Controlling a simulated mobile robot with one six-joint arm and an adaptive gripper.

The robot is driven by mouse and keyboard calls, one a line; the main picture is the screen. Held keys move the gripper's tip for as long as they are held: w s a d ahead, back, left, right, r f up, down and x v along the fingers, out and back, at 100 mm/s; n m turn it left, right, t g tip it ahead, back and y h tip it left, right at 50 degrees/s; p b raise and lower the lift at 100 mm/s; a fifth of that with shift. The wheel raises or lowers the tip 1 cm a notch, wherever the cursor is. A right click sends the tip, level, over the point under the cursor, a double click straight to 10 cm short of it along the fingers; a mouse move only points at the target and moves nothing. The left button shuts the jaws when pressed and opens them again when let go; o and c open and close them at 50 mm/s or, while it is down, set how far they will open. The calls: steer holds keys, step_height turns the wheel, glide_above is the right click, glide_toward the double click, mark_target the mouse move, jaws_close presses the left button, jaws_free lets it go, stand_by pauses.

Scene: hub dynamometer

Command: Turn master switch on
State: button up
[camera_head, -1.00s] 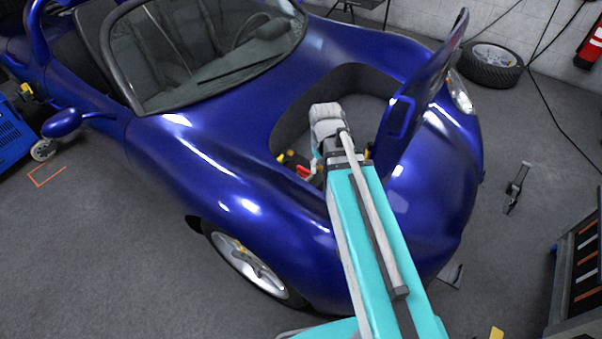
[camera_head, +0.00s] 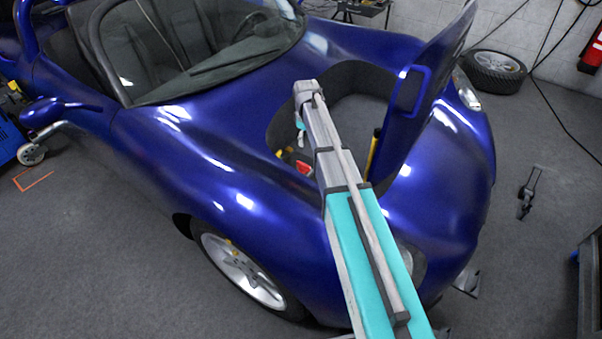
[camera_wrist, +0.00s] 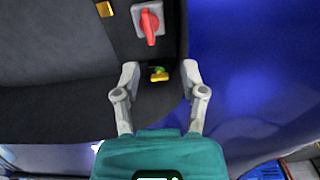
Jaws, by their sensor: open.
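The master switch, a red rotary handle (camera_wrist: 149,27) on a light grey square plate (camera_wrist: 138,12), shows at the top middle of the wrist view. Its handle points down in that picture. In the head view, a red part (camera_head: 304,167) shows inside the open front compartment of the blue car, beside my arm. My gripper (camera_wrist: 159,69) is open in the wrist view, its two grey fingers apart with nothing held between them. The switch lies beyond the fingertips, slightly left of their middle.
A yellow block (camera_wrist: 104,9) is at the upper left. The blue car (camera_head: 190,150) has its front lid (camera_head: 410,110) raised right of my arm. The compartment wall (camera_head: 352,78) surrounds the arm's end.

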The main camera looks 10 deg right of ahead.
mark_target(303, 164)
steer(key=shift+n, duration=0.5)
steer(key=w, duration=0.1)
steer(key=w+f+b, duration=0.1)
steer(key=w+f, duration=0.1)
steer(key=shift+w+f, duration=0.25)
steer(key=shift+w, duration=0.1)
steer(key=shift+f+b, duration=0.15)
steer(key=shift+b, duration=0.3)
step_height(303, 164, down, 13)
steer(key=b, duration=1.3)
steer(key=shift+f, duration=0.2)
steer(key=shift+c, duration=0.2)
jaws_close()
steer(key=shift+a, duration=0.3)
steer(key=shift+d, duration=0.15)
